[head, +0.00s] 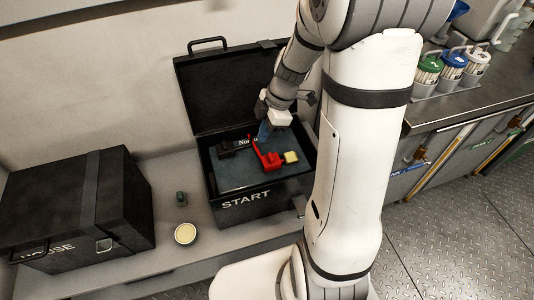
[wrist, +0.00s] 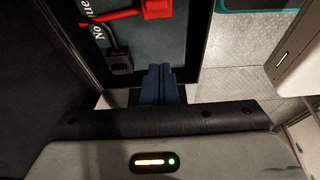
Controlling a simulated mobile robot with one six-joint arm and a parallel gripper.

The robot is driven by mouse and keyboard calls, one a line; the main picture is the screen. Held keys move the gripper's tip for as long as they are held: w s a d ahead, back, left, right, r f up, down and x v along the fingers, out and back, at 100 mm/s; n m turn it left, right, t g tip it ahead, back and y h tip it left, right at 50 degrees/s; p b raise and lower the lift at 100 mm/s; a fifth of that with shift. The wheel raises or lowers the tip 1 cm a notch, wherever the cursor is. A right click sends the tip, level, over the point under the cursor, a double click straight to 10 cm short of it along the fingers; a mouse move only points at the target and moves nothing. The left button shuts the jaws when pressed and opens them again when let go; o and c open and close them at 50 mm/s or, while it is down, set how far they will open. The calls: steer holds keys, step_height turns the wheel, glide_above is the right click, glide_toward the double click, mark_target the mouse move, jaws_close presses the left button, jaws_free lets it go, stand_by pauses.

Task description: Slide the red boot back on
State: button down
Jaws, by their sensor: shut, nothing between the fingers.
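The open black START box (head: 243,209) holds a dark blue-grey panel. A red piece (head: 271,161), which looks like the red boot, lies on the panel with a thin red lead rising from it. It also shows at the top edge of the wrist view (wrist: 157,8), cut off. Whether it sits on anything beneath cannot be told. A pale yellow block (head: 291,157) is just right of it. My gripper (head: 263,137), with blue fingers, is over the back of the box, apart from the red piece. In the wrist view its fingers (wrist: 160,70) are together and empty.
A black clip-like part (wrist: 121,63) with a dark lead is left of my fingers in the wrist view. The raised lid (head: 225,90) stands behind. A closed black case (head: 75,210), a small green item (head: 181,198) and a round cream-topped item (head: 185,233) are on the bench.

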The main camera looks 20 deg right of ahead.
mark_target(263, 162)
steer(key=b+x, duration=0.2)
steer(key=x, duration=0.8)
steer(key=d, duration=0.3)
steer(key=shift+d, duration=0.5)
